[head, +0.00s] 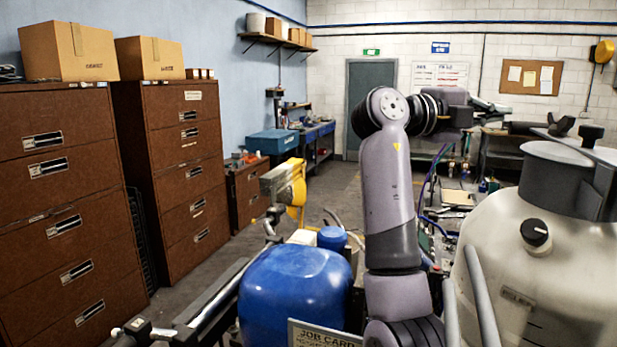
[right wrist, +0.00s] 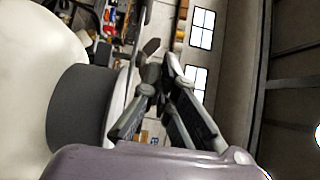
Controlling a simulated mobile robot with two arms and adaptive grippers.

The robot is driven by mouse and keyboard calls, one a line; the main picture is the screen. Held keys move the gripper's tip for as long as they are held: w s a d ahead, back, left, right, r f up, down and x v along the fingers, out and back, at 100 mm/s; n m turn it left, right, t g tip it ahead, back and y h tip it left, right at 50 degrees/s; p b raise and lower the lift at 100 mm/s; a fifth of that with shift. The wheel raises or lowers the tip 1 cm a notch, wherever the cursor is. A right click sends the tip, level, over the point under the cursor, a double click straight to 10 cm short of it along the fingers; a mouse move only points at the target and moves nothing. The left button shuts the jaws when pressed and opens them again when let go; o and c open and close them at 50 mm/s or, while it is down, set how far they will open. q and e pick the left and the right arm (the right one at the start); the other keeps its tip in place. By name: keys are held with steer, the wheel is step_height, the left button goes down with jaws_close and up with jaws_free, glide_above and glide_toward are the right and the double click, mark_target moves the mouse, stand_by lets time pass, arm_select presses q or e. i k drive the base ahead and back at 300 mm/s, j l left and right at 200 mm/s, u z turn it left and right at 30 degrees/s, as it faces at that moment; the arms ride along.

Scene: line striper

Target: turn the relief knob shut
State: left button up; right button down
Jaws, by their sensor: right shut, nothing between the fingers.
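The relief knob (head: 536,235) is a round black knob with a white mark on its face. It sits on the front of the large cream tank (head: 590,270) at the right of the head view. A small label lies below it, too blurred to read surely. My right gripper (head: 492,106) is up behind and left of the tank's grey lid, well apart from the knob. In the right wrist view my right gripper (right wrist: 162,78) is shut and empty, with the cream tank (right wrist: 35,75) and its grey collar at left. The knob is not visible there. My left gripper is out of view.
A blue tank (head: 295,290) and a job card sign (head: 322,335) stand at the lower middle. Grey bars (head: 480,295) rise in front of the cream tank. Brown drawer cabinets (head: 55,200) line the left wall. Cluttered benches stand behind the right arm.

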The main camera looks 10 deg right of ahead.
mark_target(534, 231)
steer(key=k+j, duration=0.1)
steer(key=k, duration=0.65)
steer(key=k+j, duration=0.15)
steer(key=k, duration=0.6)
